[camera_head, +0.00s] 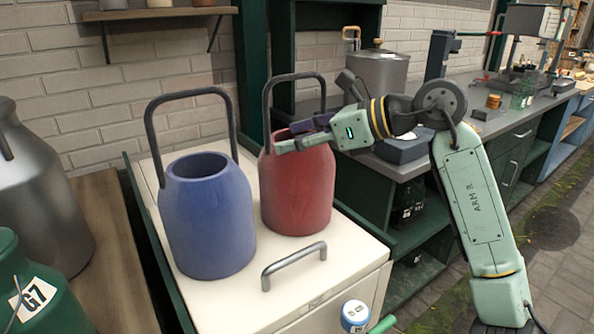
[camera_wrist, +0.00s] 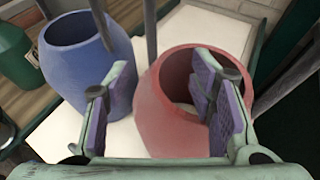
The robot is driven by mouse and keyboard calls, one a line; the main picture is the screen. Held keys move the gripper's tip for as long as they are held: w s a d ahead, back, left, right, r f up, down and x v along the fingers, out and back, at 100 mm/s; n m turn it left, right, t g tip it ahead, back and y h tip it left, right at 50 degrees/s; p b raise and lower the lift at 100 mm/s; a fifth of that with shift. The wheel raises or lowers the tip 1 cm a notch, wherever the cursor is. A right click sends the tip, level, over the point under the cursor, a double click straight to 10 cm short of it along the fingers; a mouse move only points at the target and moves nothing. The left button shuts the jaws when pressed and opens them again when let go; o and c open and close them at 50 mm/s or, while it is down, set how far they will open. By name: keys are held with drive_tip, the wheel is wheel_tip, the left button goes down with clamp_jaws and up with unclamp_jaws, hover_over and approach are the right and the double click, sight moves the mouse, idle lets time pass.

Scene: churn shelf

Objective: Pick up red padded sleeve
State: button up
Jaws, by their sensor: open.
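The red padded sleeve (camera_head: 297,190) is an open-topped, rounded red vessel shape standing upright on a cream cabinet top, with a tall dark handle arching over it. My gripper (camera_head: 297,142) is at its rim in the head view. In the wrist view the red sleeve (camera_wrist: 175,110) lies between and beneath the fingers of my gripper (camera_wrist: 160,110). The right finger overlaps the sleeve's opening and the left finger is outside, over the gap towards the blue one. The fingers are apart with nothing clamped. I cannot tell whether either finger touches the wall.
A similar blue sleeve (camera_head: 207,215) with its own handle stands close at the left; it also shows in the wrist view (camera_wrist: 85,70). The cream top (camera_head: 325,262) has a grey bar handle (camera_head: 293,266) at the front. A metal churn (camera_head: 40,190) stands far left.

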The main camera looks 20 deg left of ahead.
sight(273, 144)
drive_tip(key=shift+p+x, duration=0.35)
drive_tip(key=shift+x, duration=1.55)
drive_tip(key=shift+w+r, duration=0.1)
drive_tip(key=shift+c, duration=0.6)
clamp_jaws()
